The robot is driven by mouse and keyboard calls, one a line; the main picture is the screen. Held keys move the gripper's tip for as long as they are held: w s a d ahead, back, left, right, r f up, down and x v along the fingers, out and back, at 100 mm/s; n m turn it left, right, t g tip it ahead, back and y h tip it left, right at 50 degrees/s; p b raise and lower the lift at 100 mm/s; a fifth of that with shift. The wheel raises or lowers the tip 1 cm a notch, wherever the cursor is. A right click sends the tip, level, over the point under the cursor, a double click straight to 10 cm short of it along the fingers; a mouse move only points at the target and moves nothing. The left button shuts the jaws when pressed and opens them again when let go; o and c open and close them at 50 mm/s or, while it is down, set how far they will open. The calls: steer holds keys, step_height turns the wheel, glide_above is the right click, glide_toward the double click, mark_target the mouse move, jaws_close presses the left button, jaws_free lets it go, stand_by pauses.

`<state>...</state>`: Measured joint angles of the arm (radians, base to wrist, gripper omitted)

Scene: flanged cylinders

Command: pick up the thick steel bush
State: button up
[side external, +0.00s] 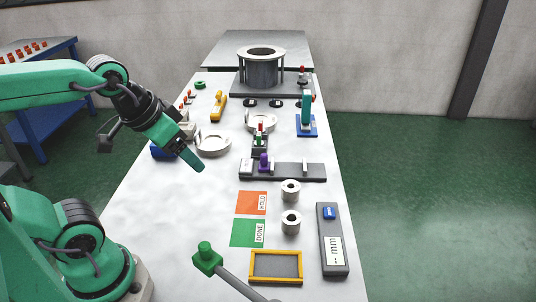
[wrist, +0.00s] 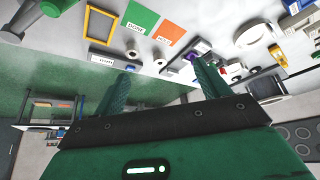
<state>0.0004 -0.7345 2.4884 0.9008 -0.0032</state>
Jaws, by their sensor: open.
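Two short steel bushes stand on the table right of the coloured cards. One bush (side external: 290,188) is farther back, beside the orange card. The other bush (side external: 291,222) is nearer, beside the green card. Both have a central hole; I cannot tell for sure which has the thicker wall. Both also show small in the wrist view, one bush (wrist: 132,49) left of the other bush (wrist: 160,58). My gripper (side external: 198,165) is open and empty, above the table to the left of and behind the bushes. Its two fingers (wrist: 161,76) show apart in the wrist view.
An orange HOLD card (side external: 251,202), a green DONE card (side external: 246,233), a yellow-framed tray (side external: 275,254) and a grey gauge box (side external: 331,240) lie around the bushes. Behind stand a dark fixture rail (side external: 285,171) and a steel ring (side external: 213,144).

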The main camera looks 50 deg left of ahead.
steer(key=w, duration=0.1)
steer(key=n+g, duration=0.2)
steer(key=g, duration=0.4)
glide_above(291, 186)
step_height(291, 186, down, 17)
steer(key=shift+s+d+f, duration=0.1)
steer(key=shift+s+f, duration=0.05)
steer(key=shift+f, duration=1.1)
steer(key=shift+s+d+f, duration=0.15)
steer(key=shift+f, duration=1.1)
steer(key=shift+s+d+f, duration=0.1)
steer(key=shift+s+f, duration=0.05)
steer(key=shift+f, duration=1.1)
steer(key=c, duration=1.3)
